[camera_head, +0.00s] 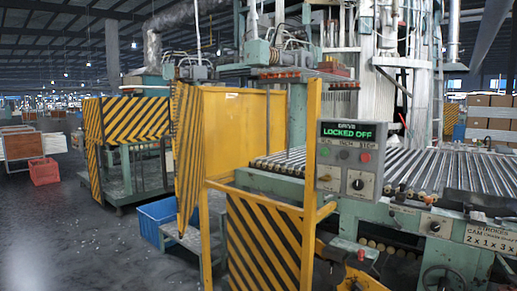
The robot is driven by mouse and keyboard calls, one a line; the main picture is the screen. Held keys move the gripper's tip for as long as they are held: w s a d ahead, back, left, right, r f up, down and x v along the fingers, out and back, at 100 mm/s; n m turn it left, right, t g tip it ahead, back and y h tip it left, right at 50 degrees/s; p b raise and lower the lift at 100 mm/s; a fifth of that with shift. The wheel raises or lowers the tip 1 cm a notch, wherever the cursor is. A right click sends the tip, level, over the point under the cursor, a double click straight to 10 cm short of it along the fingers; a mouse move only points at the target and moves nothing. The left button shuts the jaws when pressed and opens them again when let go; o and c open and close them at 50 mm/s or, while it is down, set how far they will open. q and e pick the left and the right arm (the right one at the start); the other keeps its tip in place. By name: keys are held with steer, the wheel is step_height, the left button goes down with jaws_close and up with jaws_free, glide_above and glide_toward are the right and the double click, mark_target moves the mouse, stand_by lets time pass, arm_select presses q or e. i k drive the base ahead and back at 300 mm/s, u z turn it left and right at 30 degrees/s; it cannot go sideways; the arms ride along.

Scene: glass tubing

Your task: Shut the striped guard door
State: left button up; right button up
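A narrow yellow-and-black striped panel (188,150), seen nearly edge-on, looks like the guard door. It stands at an angle on the left side of the yellow guard frame (310,145), swung out from the frame's opening. A plain yellow panel (235,125) stands behind it. A fixed-looking striped panel (262,245) fills the lower part of the frame. The opening above that panel is uncovered, and rollers show through it. I cannot make out a handle or latch. Neither of my grippers is in view.
A control box (347,160) reading "LOCKED OFF" is mounted on the frame's right post. A blue crate (160,218) stands on the floor left of the striped panel. A roller conveyor (430,170) lies at right. Another striped guard (125,120) stands back left. Floor at left front is clear.

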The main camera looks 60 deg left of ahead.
mark_target(194, 124)
steer(key=z, duration=0.65)
steer(key=k, duration=1.6)
steer(key=u, duration=2.85)
steer(key=i, duration=1.1)
steer(key=z, duration=0.35)
